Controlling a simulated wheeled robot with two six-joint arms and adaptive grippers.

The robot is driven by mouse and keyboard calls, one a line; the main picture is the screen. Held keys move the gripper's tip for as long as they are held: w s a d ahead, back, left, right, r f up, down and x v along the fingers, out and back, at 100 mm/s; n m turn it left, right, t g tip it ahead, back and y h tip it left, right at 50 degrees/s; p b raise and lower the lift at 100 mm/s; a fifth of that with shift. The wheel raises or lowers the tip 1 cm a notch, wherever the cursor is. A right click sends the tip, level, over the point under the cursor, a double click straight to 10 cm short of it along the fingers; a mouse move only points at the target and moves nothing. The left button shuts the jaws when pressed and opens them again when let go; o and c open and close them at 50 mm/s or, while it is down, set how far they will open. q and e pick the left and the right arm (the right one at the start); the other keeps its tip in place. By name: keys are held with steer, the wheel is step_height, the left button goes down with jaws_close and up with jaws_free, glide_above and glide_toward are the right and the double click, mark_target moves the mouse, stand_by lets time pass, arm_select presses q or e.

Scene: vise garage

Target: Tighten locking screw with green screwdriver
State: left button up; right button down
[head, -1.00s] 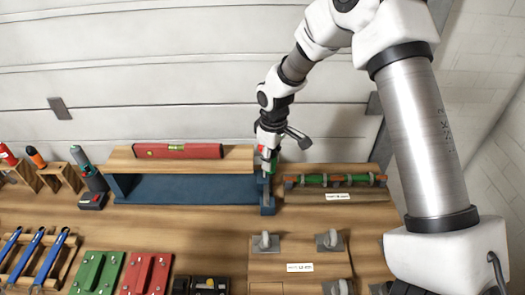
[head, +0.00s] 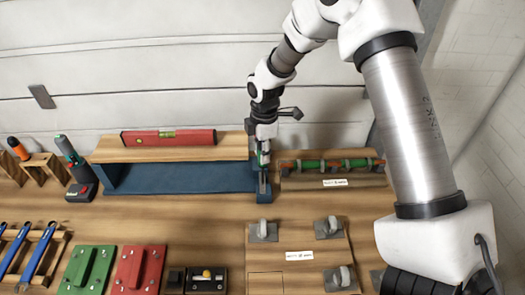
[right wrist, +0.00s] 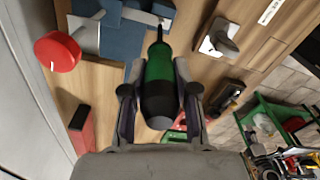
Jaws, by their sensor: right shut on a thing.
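A green screwdriver with a black butt end (right wrist: 158,80) is gripped between the two fingers of my right gripper (right wrist: 160,100) in the right wrist view. Its thin shaft points away from the gripper toward a blue and grey metal part (right wrist: 122,35). In the head view, my right gripper (head: 263,148) points down over the right end of the blue metal body (head: 180,178), and the screwdriver shows only as a bit of green. I cannot make out the locking screw or tell whether the tip touches it. My left gripper is not in view.
A red level (head: 168,137) lies on the wooden board behind the blue body. A wooden rack with green and orange tools (head: 330,165) is close on the right. Toggle clamps on a panel (head: 263,230) stand in front. A red round knob-like thing (right wrist: 57,52) is near the gripper.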

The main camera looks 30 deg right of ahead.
steer(key=shift+s+n, duration=0.1)
steer(key=shift+n, duration=0.9)
steer(key=shift+s+r, duration=0.15)
steer(key=shift+f, duration=0.75)
steer(key=shift+r, duration=0.15)
